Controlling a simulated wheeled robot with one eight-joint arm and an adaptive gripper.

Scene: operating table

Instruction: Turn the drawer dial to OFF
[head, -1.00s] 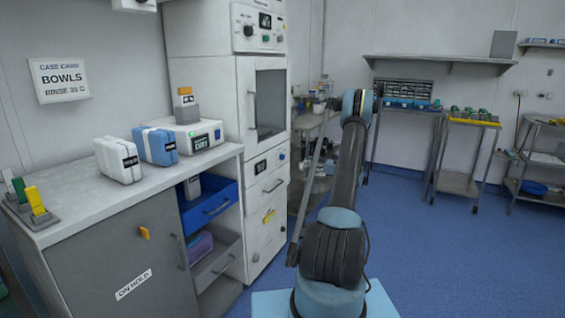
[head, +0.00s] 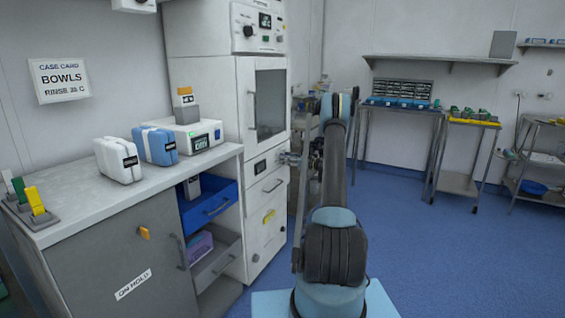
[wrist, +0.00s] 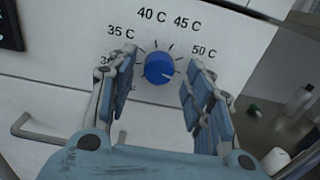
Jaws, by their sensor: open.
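The blue round dial (wrist: 159,68) sits on a white panel in the wrist view, ringed by tick marks and labels such as 35 C, 40 C, 45 C and 50 C. A pale mark shows toward its right side. No OFF label is readable; the fingers cover part of the lower scale. My gripper (wrist: 162,88) is open, with one finger left and one right of the dial, apart from it. In the head view my gripper (head: 291,158) is at the tall white cabinet's front, over the dial's place, hiding it.
The tall white cabinet (head: 205,75) has a drawer handle (head: 272,186) below the gripper. A handle (wrist: 35,130) also shows at the wrist view's left. An open blue drawer (head: 222,209) and a counter (head: 75,205) stand left. Blue floor (head: 430,255) is clear at right.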

